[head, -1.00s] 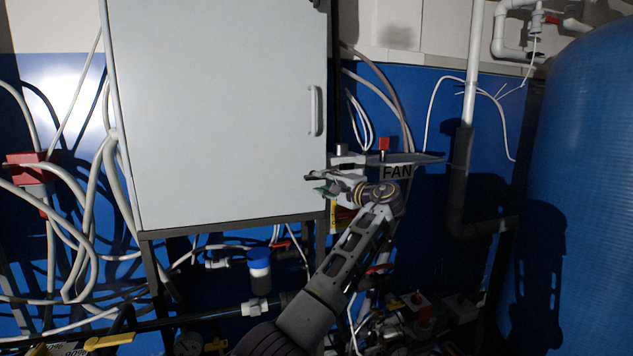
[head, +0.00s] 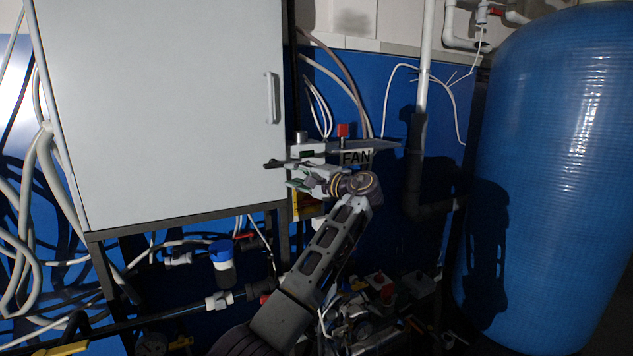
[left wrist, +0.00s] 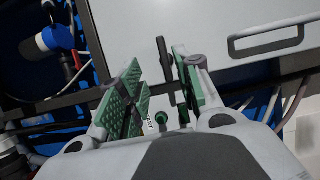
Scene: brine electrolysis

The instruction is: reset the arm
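My left arm reaches up from the bottom of the head view. Its gripper (head: 280,173) is in front of the lower right edge of the white cabinet (head: 165,110), left of the FAN label (head: 355,158). In the left wrist view, the two green-padded fingers (left wrist: 160,88) stand apart with nothing held between them. Beyond them are the cabinet's lower edge, a dark vertical bar (left wrist: 164,60) and a partly hidden label ending in "ART" (left wrist: 148,122). Whether a finger touches the cabinet cannot be told. My right gripper is not in view.
A red button (head: 342,130) sits above the FAN label. A large blue tank (head: 550,170) fills the right side. Pipes, hoses and a blue-capped bottle (head: 222,262) crowd the space below the cabinet. Grey cables hang at the left.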

